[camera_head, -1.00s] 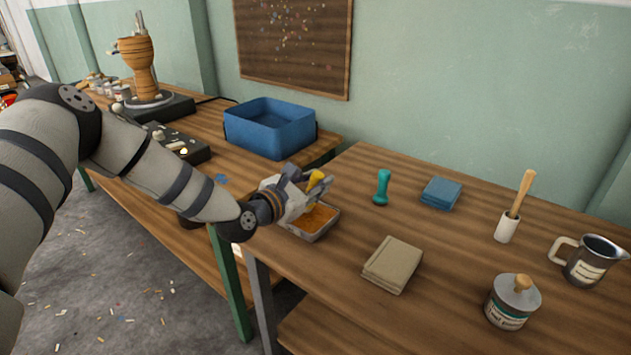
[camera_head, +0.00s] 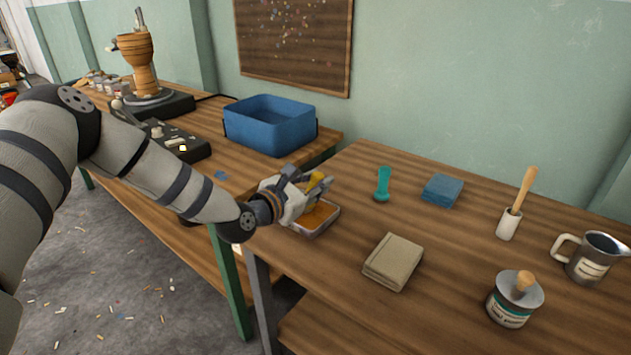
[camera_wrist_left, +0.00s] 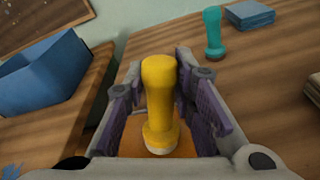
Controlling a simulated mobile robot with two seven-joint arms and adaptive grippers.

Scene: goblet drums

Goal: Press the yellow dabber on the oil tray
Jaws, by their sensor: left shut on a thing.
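My left gripper (camera_head: 305,186) is shut on the yellow dabber (camera_head: 316,181) and holds it upright over the oil tray (camera_head: 322,228). In the left wrist view, the dabber (camera_wrist_left: 159,95) stands between the two purple-padded fingers (camera_wrist_left: 162,105). Its lower end is at the orange surface of the tray, partly hidden by the gripper; I cannot tell how firmly it touches. The tray is a shallow metal one with orange inside, at the left end of the near table. My right gripper is not in view.
A blue bin (camera_head: 270,126) stands behind.

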